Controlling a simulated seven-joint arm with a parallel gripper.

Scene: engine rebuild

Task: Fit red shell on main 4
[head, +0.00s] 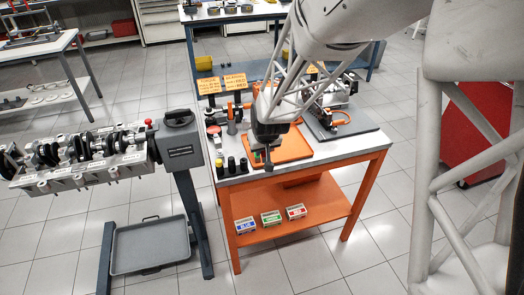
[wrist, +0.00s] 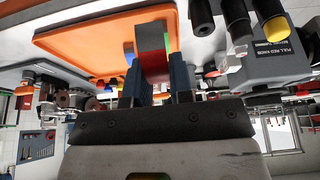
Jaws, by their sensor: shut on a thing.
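My gripper (head: 265,162) is over the orange tray (head: 295,147) on the orange-framed cart in the head view. In the wrist view my gripper (wrist: 158,85) has its dark fingers closed on a small piece with a grey and red face (wrist: 152,62), which I take to be the red shell. Its full shape is hidden by the fingers. Bits of green and blue show beside it; I cannot tell whether they touch it. The engine block (head: 80,175) is on a stand at the left, with a row of bearing places. Its small labels are too small to read, so main 4 cannot be picked out.
A grey stand head (head: 178,140) with a red knob (head: 149,122) is between block and cart. A dark mat (head: 340,122) lies right of the tray. Blue, green and red labelled boxes (head: 271,217) sit on the lower shelf.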

